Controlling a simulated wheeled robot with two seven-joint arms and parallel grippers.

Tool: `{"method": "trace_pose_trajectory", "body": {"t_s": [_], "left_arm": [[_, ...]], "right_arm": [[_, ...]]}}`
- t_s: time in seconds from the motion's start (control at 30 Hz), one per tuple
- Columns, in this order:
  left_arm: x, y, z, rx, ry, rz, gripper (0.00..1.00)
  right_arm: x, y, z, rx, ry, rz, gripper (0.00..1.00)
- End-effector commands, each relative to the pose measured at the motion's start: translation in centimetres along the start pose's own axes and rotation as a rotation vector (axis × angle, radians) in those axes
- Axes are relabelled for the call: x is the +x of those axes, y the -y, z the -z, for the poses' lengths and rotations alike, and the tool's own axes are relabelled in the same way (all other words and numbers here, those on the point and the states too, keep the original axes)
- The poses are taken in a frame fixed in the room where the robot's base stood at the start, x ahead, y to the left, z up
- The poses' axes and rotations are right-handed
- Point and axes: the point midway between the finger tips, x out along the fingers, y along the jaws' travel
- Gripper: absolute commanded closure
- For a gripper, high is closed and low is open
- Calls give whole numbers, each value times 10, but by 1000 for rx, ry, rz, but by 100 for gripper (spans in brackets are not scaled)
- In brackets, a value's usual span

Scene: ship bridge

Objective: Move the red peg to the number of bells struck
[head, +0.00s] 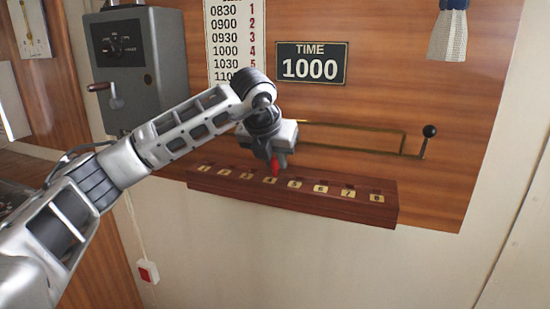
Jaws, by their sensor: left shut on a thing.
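The red peg (275,167) is between the fingers of my left gripper (277,164), which is shut on it and points down. The peg is at the row of holes on the dark red wooden peg board (300,198), just behind the label 4 (270,180). I cannot tell whether its lower end is in the hole or just above it. The board has labels 1 to 8, left to right. A time plate (311,64) reads 1000. The chart (236,45) pairs 1000 with 4. My right gripper is not in view.
A brass rail (350,126) runs along the wall behind the board, with a black-knobbed lever (428,133) at its right end. A grey box with a crank (125,65) hangs at left. A tasselled rope (449,35) hangs at upper right. Space before the board is clear.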

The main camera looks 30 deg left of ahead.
Motion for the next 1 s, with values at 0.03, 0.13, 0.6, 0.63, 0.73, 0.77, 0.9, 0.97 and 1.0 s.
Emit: {"method": "trace_pose_trajectory", "body": {"t_s": [0.03, 0.13, 0.6, 0.63, 0.73, 0.77, 0.9, 0.97, 1.0], "left_arm": [[0, 0, 0, 0, 0, 0, 100], [0, 0, 0, 0, 0, 0, 100], [0, 0, 0, 0, -1, 0, 56], [0, 0, 0, 0, 0, 0, 56], [-3, 0, 0, 0, 1, 0, 56], [-6, 0, 0, 0, 1, 1, 56], [-25, 0, 0, 0, 4, 2, 56], [-39, 0, -1, -1, 6, 2, 56], [-48, 0, -1, 0, 5, 3, 56]], "right_arm": [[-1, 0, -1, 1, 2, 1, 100], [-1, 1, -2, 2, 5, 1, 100], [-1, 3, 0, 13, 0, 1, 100], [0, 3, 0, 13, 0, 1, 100], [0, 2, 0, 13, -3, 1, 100], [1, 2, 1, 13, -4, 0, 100], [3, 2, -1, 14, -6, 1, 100], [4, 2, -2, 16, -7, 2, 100], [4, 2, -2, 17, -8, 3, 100]]}}
